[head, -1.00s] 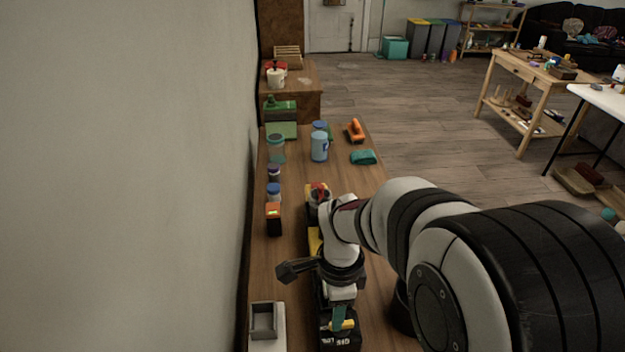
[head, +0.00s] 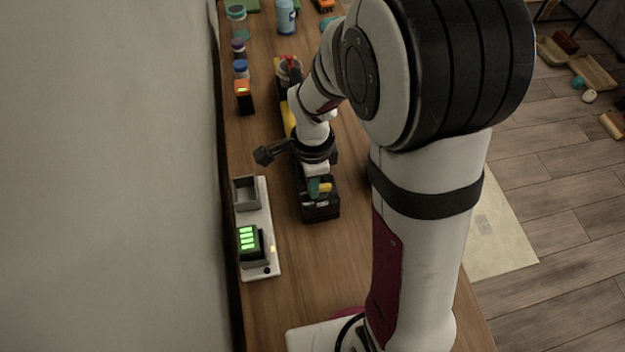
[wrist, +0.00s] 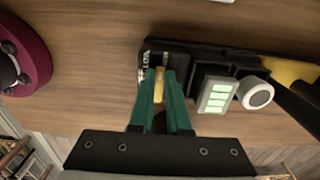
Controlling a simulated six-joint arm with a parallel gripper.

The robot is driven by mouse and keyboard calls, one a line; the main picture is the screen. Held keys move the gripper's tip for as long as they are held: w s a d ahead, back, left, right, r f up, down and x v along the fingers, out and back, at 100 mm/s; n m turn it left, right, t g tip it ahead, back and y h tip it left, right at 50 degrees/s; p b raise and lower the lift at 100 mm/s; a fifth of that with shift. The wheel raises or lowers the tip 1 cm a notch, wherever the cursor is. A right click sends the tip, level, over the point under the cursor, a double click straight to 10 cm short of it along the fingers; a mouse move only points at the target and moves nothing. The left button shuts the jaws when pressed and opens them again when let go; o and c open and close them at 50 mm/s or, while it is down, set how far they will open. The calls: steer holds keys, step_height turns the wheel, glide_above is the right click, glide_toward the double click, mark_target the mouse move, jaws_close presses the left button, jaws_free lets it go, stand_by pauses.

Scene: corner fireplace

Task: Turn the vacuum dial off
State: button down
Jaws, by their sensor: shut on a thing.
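The vacuum (head: 322,210) is a long black and yellow machine lying on the wooden bench; it also shows in the wrist view (wrist: 190,50). Its yellow dial (wrist: 160,84) sits at the black end beside white lettering, partly legible as "LOW". My gripper (wrist: 161,75) has green fingers on either side of the dial and is shut on it. In the head view my gripper (head: 315,187) is over this end of the vacuum, and the fingers partly hide the dial. A panel with lit green bars (wrist: 216,95) and a round white knob (wrist: 258,95) are right of the fingers.
A white charger base (head: 262,222) with a grey socket and a battery (head: 250,241) with green bars stands left of the vacuum. An orange and black box (head: 243,97) and several jars stand farther back by the wall. A dark red round thing (wrist: 22,55) is left of the gripper.

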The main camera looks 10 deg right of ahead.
steer(key=shift+n, duration=0.4)
steer(key=n, duration=0.3)
steer(key=shift+s+d+n, duration=0.1)
steer(key=shift+s+n, duration=0.2)
steer(key=shift+n, duration=0.1)
steer(key=n, duration=0.4)
steer(key=shift+s+d+n, duration=0.15)
steer(key=shift+s+n, duration=0.05)
steer(key=shift+n, duration=0.1)
steer(key=n, duration=0.4)
steer(key=shift+s+d, duration=0.15)
steer(key=shift+d, duration=0.1)
steer(key=shift+d+n, duration=0.15)
steer(key=shift+n, duration=0.95)
steer(key=shift+d+n, duration=0.1)
steer(key=shift+n, duration=1.3)
steer(key=c, duration=0.9)
jaws_free()
